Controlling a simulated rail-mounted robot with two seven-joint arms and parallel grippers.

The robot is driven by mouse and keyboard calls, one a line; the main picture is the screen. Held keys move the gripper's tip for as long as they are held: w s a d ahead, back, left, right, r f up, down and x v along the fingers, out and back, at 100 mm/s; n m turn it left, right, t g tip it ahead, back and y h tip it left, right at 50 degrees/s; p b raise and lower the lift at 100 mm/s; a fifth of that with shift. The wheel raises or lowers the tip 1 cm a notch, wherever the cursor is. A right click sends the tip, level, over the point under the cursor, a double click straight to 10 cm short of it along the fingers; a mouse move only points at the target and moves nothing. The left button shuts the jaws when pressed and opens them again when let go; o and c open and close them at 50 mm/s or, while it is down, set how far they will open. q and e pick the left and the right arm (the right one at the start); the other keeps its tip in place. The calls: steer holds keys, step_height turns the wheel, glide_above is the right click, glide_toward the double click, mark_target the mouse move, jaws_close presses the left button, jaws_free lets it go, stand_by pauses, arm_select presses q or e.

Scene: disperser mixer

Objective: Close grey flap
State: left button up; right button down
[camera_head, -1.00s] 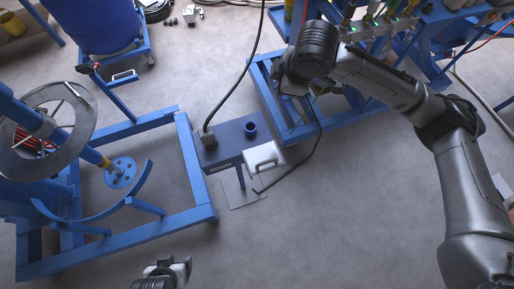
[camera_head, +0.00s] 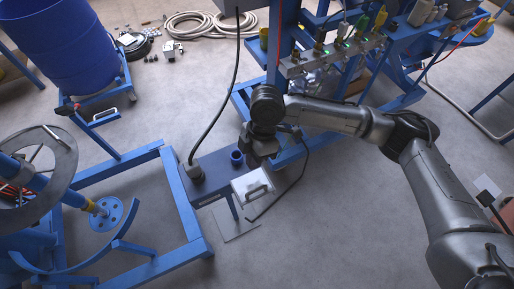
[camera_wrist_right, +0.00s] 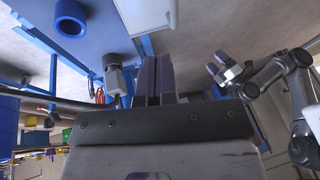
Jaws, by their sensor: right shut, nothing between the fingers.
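A light grey panel with a dark handle (camera_head: 248,184), which looks like the grey flap, is at the right end of a small blue table. I cannot tell whether it is open or closed. My right gripper (camera_head: 256,163) points down just above and behind this panel, apart from it as far as I can see. Its purple fingers (camera_wrist_right: 157,80) are together and empty in the right wrist view. A pale surface at the top of that view may be the panel. My left gripper (camera_wrist_right: 217,65) shows there with its fingers apart and empty; it is outside the head view.
A blue cup-like ring (camera_head: 237,158) and a black cable connector (camera_head: 194,170) are on the blue table (camera_head: 213,174). A blue frame (camera_head: 183,208) stands left, and a rack with valves (camera_head: 335,52) behind.

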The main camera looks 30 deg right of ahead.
glide_above(256, 181)
steer(key=s+a, duration=0.1)
step_height(256, 181, down, 5)
steer(key=shift+s+r+b, duration=0.15)
steer(key=shift+b, duration=0.2)
steer(key=shift+s+f, duration=0.55)
steer(key=shift+f, duration=0.1)
steer(key=shift+a, duration=0.1)
